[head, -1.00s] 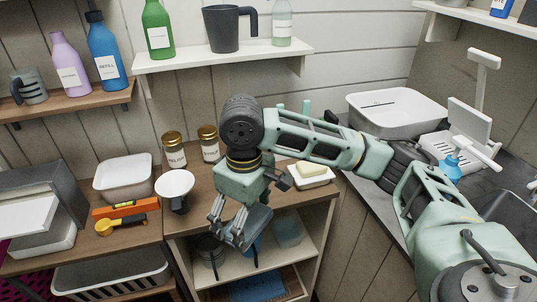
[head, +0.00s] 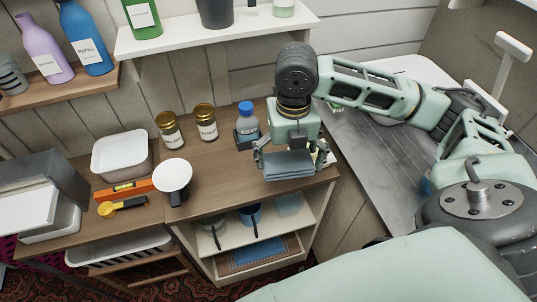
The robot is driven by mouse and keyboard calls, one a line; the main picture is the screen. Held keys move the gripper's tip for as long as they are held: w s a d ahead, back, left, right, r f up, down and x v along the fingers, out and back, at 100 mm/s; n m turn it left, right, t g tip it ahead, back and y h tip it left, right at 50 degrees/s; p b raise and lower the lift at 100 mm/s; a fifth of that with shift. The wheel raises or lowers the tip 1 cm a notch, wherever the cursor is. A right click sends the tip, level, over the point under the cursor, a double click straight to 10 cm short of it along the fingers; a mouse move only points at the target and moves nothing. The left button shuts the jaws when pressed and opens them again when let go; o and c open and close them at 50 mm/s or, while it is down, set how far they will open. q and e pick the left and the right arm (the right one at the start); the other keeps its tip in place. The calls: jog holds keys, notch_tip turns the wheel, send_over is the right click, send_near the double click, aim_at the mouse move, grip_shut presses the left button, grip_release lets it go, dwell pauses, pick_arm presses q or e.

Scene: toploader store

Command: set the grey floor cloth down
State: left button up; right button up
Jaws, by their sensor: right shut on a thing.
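My right gripper (head: 290,158) is shut on the grey floor cloth (head: 289,168), a folded blue-grey pad. The cloth is over the right front part of the wooden counter (head: 222,172), close to its front edge. I cannot tell whether it touches the counter top. The gripper points down and hides the back of the cloth. My left gripper is not in view.
A blue-capped bottle (head: 246,122) stands in a dark holder just left of the gripper. Two gold-lidded jars (head: 205,122) stand farther left. A white round-topped item (head: 173,176) stands near the left front. Open shelves (head: 255,233) lie below the counter.

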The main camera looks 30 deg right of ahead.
jog(key=shift+w+d+n, duration=0.25)
jog(key=shift+d+n, duration=0.05)
jog(key=shift+n, duration=0.5)
jog(key=p, duration=0.2)
send_over(255, 168)
notch_tip(255, 168, down, 7)
jog(key=shift+r, duration=0.1)
notch_tip(255, 168, down, 4)
jog(key=shift+r+p, duration=0.15)
jog(key=shift+p, duration=0.6)
jog(key=shift+f, duration=0.2)
jog(key=shift+f, duration=0.15)
jog(key=o, duration=0.8)
jog(key=shift+o, duration=0.2)
notch_tip(255, 168, up, 12)
jog(key=b, duration=0.2)
jog(key=shift+r+b, duration=0.2)
jog(key=shift+b, duration=0.1)
